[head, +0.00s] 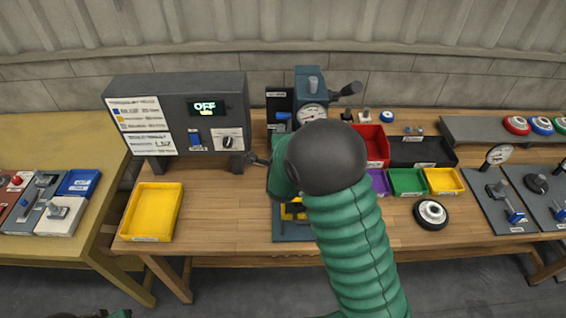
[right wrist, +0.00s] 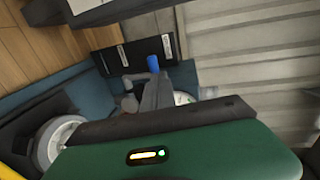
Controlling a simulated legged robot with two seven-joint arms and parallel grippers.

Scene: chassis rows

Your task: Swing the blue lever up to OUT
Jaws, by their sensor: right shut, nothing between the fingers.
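The blue lever (head: 283,117) is small in the head view, on the left side of the teal machine (head: 310,85), by a black plate with a white label. In the right wrist view a blue handle end (right wrist: 153,63) stands out in front of a black plate (right wrist: 135,57) with two white labels, too small to read. My right gripper (head: 254,159) is left of my dark wrist, in front of and below the lever. It is shut and empty. In the right wrist view its dark fingers (right wrist: 153,93) point toward the blue handle; contact cannot be told.
A grey control box (head: 180,112) reading OFF stands left of the machine. A yellow tray (head: 153,210) lies at the front left. Red (head: 373,147), black (head: 420,153) and green (head: 406,181) bins are right of my arm. Bare wood shows between tray and arm.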

